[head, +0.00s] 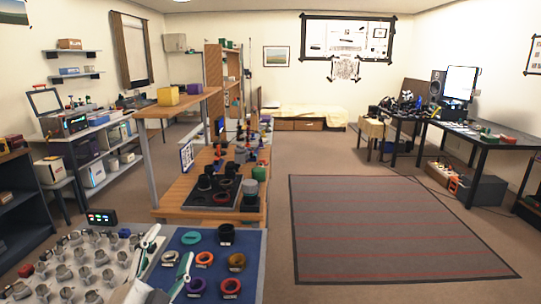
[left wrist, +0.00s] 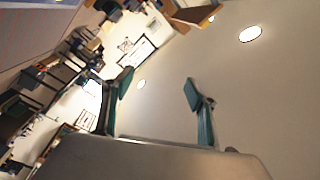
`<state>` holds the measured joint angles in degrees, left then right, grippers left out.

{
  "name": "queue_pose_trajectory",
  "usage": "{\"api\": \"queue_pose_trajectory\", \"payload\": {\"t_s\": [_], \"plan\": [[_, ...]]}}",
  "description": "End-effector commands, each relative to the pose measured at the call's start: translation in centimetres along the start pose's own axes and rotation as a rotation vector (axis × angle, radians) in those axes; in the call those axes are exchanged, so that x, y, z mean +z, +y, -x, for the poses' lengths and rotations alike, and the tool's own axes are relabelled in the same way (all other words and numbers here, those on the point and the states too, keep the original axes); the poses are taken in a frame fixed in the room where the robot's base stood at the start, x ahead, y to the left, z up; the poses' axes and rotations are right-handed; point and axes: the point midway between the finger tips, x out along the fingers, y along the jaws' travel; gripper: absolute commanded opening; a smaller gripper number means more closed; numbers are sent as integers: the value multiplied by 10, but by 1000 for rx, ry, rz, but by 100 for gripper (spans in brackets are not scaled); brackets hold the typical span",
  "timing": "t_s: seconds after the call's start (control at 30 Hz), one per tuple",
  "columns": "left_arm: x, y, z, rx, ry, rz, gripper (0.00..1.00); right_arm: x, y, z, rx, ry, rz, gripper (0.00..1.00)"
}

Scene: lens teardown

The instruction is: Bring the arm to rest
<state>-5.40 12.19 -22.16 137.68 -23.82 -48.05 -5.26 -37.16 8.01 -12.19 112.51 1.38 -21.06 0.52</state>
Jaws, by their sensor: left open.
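My left gripper (head: 170,244) is at the bottom of the head view, above the seam between a pale board with metal parts and a blue mat. Its two green-padded fingers are apart, with nothing between them. In the left wrist view the open gripper (left wrist: 158,86) faces the ceiling and a tilted view of the room, and its fingers are empty. My right gripper is in neither view.
The blue mat (head: 212,262) holds several coloured rings and a black cup (head: 226,233). Several metal parts stand on the pale board (head: 115,283). A dark tray (head: 222,204) of lens parts lies behind. The rug (head: 390,230) at right is clear.

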Motion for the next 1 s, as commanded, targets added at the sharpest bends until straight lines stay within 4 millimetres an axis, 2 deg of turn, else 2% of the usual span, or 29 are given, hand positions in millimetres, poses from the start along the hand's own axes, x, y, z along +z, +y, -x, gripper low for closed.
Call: {"api": "queue_pose_trajectory", "payload": {"t_s": [0.03,0.2,0.3,0.4,0.6,0.87,1.0], "plan": [[31,14,10,45,-92,12,58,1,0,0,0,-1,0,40],[128,58,60,195,-389,27,58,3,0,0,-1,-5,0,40],[170,76,95,271,-529,24,58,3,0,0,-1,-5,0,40],[199,88,124,329,-632,19,58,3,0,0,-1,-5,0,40],[238,104,174,420,-786,5,58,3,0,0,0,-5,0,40],[273,116,234,519,-945,-17,58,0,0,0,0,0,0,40],[272,149,224,533,-886,45,58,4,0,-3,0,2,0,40]]}}
